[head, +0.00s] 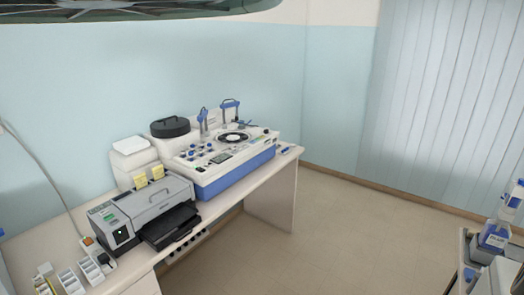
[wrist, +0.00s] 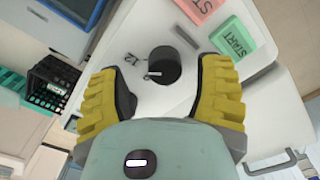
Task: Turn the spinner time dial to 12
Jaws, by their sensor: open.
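In the wrist view, the black round time dial (wrist: 165,66) stands on a white panel (wrist: 150,20). A short white mark shows on its top. A printed "12" (wrist: 130,58) is just left of the dial. My gripper (wrist: 158,72), with yellow ribbed fingers, is open, one finger on each side of the dial. Gaps show between the fingers and the dial; it is not gripped. Whether the mark lines up with the 12 is hard to tell. The head view does not show my gripper, and I cannot make out the dial there.
On the panel, a green START button (wrist: 233,40) and a red button (wrist: 198,8) sit right of the dial. A black crate (wrist: 50,85) is at left. In the head view, a desk (head: 270,185) bears a blue-and-white machine (head: 235,172) and a grey printer (head: 145,205).

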